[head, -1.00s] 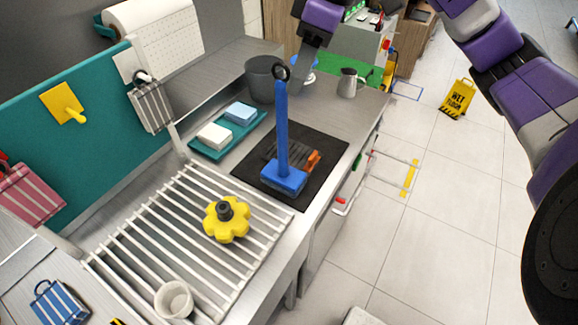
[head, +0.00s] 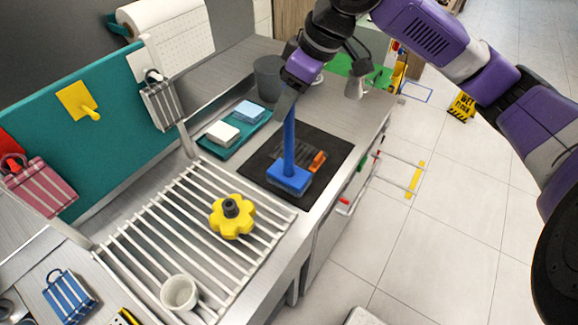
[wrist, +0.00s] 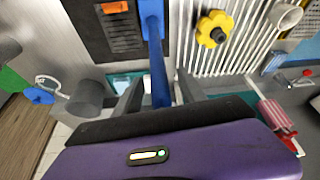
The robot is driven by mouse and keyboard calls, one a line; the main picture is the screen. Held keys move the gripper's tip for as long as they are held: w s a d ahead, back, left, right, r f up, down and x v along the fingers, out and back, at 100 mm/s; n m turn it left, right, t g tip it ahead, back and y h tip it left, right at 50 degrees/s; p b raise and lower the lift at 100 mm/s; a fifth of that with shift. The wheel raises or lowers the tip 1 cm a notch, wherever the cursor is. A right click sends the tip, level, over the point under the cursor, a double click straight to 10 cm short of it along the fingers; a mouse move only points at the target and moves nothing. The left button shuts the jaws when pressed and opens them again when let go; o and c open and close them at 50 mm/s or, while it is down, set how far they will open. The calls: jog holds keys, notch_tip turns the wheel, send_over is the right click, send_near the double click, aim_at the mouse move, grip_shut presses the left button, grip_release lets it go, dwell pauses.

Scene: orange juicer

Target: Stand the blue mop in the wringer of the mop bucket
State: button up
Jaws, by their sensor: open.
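The blue mop (head: 289,150) stands upright, its flat blue head low over the black mat on the counter. A dark slotted piece with an orange part (head: 318,160) lies right beside the head; I cannot tell whether this is the bucket's wringer or whether the head rests in it. My gripper (head: 289,101) is at the upper handle, open. In the wrist view the blue handle (wrist: 157,62) runs between the two spread fingers (wrist: 160,80); contact is not clear. The handle's top ring is hidden behind my gripper.
A grey bucket-like pot (head: 268,76) stands behind, near a teal tray (head: 212,150) with white and light-blue blocks.

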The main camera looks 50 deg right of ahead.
grip_shut()
jog(key=shift+r, duration=0.1)
dwell(1.2)
